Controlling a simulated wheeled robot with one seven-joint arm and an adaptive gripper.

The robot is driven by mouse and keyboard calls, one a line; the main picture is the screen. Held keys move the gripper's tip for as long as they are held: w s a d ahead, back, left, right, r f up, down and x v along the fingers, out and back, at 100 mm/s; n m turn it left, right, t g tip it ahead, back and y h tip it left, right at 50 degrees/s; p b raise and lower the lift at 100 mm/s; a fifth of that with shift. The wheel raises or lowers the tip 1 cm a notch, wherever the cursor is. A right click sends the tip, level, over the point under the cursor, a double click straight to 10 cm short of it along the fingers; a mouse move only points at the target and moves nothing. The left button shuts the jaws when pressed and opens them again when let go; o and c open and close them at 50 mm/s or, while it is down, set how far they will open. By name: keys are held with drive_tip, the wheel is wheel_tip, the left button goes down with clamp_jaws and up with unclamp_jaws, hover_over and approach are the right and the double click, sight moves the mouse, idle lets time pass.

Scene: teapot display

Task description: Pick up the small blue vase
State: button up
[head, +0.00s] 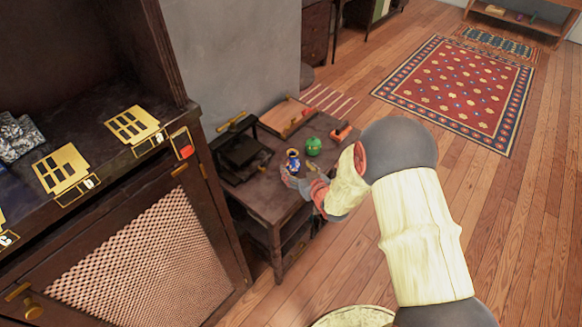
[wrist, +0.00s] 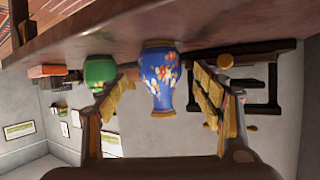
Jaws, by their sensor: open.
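The small blue vase (head: 292,162) stands upright on a small dark wooden table (head: 262,196) in the head view. In the wrist view the picture is upside down, and the blue vase (wrist: 159,78), with painted flowers and yellow rims, shows between the two fingers. My gripper (wrist: 172,88) is open, one finger on each side of the vase in the picture. I cannot tell whether either finger touches it. In the head view my gripper (head: 298,182) is low beside the vase, partly hidden by my wrist.
A green round pot (head: 313,146) stands close to the vase. An orange-red object (head: 341,132) lies near the table's edge. A dark stand (head: 240,150) and a wooden tray (head: 287,117) take up the back and left. A dark cabinet (head: 150,265) is at the left.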

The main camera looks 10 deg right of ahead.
sight(296, 167)
drive_tip(key=b+x, duration=0.1)
drive_tip(key=x, duration=0.3)
drive_tip(key=shift+s+f+b, duration=0.1)
drive_tip(key=shift+b, duration=0.25)
drive_tip(key=shift+w, duration=0.35)
drive_tip(key=shift+c, duration=0.5)
drive_tip(key=c, duration=1.3)
